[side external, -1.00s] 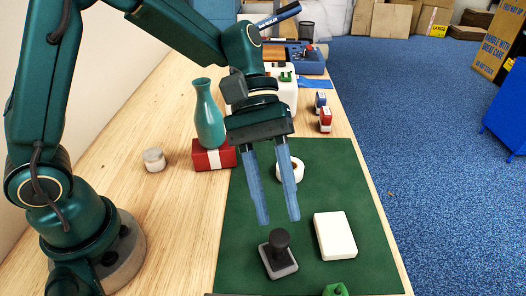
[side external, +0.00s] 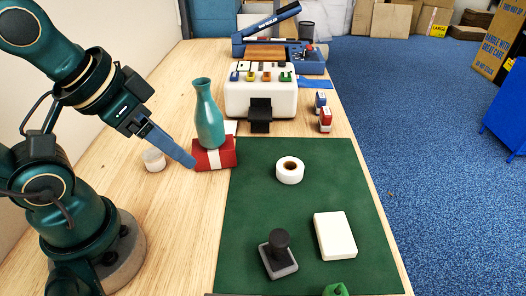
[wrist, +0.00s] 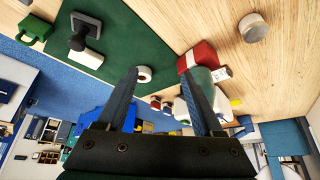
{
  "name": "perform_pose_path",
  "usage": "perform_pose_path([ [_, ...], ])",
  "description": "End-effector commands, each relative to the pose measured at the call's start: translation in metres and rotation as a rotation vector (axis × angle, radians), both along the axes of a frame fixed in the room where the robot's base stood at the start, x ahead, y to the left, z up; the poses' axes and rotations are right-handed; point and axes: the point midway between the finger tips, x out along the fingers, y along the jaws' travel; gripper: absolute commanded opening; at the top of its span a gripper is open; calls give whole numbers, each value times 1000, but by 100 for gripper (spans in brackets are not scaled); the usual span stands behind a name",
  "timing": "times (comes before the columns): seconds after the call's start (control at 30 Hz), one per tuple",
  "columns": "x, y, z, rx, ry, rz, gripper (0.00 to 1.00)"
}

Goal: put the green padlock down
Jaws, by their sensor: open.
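The green padlock (side external: 335,289) lies at the near edge of the dark green mat (side external: 250,200), cut off by the bottom of the side view. In the wrist view the padlock (wrist: 33,28) shows its body and shackle at the upper left, well apart from my jaws. My gripper (side external: 191,163) is raised over the left part of the table, its fingers pointing towards the red box. In the wrist view my gripper (wrist: 158,77) is open, with nothing held between its two blue fingers.
A teal vase (side external: 209,118) stands on the red box (side external: 222,155), close to my fingertips. A round pale tin (side external: 154,160) is left of it. The mat carries a tape roll (side external: 290,170), a black-handled stamp (side external: 279,255) and a white block (side external: 335,236).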

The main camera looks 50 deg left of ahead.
Motion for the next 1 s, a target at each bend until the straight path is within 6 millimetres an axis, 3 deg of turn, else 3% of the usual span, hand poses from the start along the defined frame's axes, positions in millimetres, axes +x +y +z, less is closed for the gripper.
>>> perform_pose_path([
  [0.37,0,0,0,-8,2,11,68],
  [0.53,3,-3,6,-87,-10,127,68],
  [0.77,32,-26,38,-333,4,382,68],
  [1.0,69,-68,52,-538,146,582,68],
])
